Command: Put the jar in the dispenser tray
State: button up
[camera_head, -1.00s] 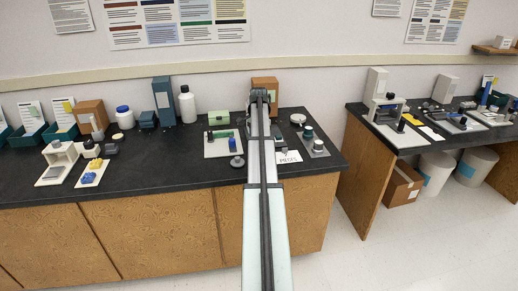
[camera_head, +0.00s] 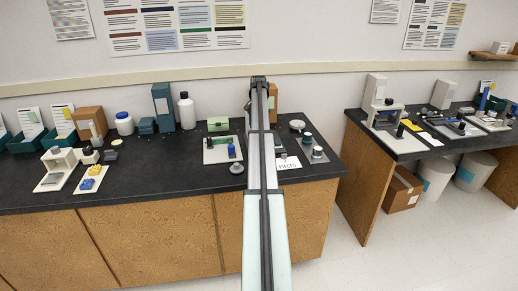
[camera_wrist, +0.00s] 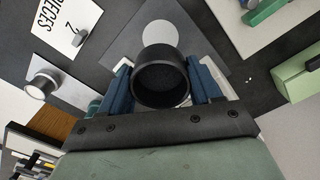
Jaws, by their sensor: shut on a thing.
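The dark round jar (camera_wrist: 162,80) is between the two blue fingers of my gripper (camera_wrist: 162,88) in the wrist view. My gripper is shut on it, and its dark hollow-looking end faces the camera. Beyond the jar lies a grey flat piece (camera_wrist: 195,28) with a pale round spot (camera_wrist: 158,36); it may be the dispenser tray, but I cannot tell. The jar looks apart from this spot.
A white board with a blue cylinder (camera_head: 231,151) and a green box (camera_head: 218,124) stand left. An orange-brown box (camera_head: 273,98) stands behind.

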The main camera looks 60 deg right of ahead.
jog(key=shift+f, duration=5)
jog(key=shift+f, duration=0.15)
jog(key=o, duration=1.3)
notch_tip(320, 180, up, 12)
jog(key=shift+r, duration=0.15)
